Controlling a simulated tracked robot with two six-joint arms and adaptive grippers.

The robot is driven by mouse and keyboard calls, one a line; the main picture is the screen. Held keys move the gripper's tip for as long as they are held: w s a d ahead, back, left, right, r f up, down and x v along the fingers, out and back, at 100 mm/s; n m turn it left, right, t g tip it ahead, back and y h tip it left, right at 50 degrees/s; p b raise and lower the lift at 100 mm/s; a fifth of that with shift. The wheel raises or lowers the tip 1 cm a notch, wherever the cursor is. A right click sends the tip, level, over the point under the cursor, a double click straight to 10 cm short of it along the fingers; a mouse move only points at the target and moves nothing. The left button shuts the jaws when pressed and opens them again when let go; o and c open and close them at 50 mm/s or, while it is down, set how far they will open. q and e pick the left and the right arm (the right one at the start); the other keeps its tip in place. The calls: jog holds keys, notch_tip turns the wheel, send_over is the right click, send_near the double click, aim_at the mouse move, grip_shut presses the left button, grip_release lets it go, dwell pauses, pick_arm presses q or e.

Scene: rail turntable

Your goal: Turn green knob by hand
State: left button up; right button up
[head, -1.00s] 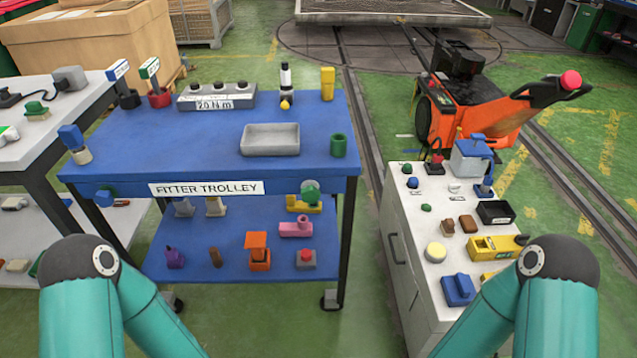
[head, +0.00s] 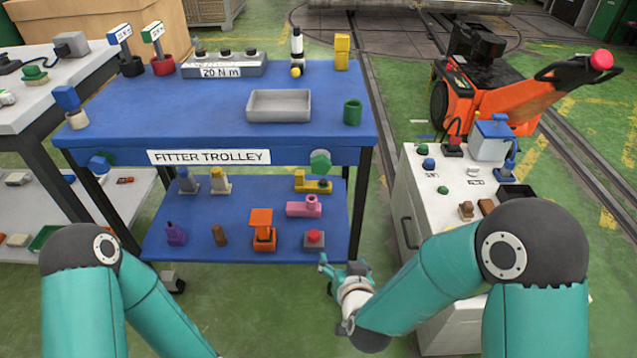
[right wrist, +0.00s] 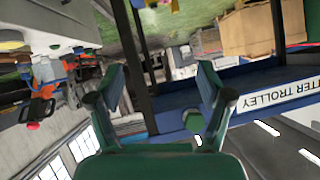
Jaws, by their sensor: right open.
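A green knob (head: 320,162) is on the front edge of the blue fitter trolley (head: 260,157), near its right end. It also shows in the right wrist view (right wrist: 194,121), which is turned over, between the fingers but farther off. My right gripper (head: 343,268) is open and empty, in front of the trolley, lower in the picture than the knob and apart from it. Its spread fingers frame the right wrist view (right wrist: 160,68). My left arm shows at the lower left, but its gripper is out of view.
A blue knob (head: 100,162) is at the trolley's left front. The lower shelf (head: 200,237) holds several small parts, including a red button (head: 314,238) near my right gripper. A white cabinet (head: 403,200) stands at right. Green floor lies between the cabinet and the trolley.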

aim_at(320, 170)
jog(key=w+a+r+m+t+h+b, duration=0.1)
jog(key=a+r+t+h+b, duration=0.3)
jog(key=r, duration=1)
pick_arm(q)
notch_tip(320, 170, down, 5)
jog(key=shift+r+p, duration=0.15)
jog(key=shift+p, duration=0.3)
pick_arm(e)
jog(key=w, duration=0.5)
jog(key=w+t+y, duration=0.1)
jog(key=w, duration=0.5)
jog(key=w+a+t+y, duration=0.1)
jog(key=w, duration=0.4)
jog(key=shift+w+f, duration=0.15)
jog(key=shift+f, duration=0.15)
jog(key=c, duration=1.2)
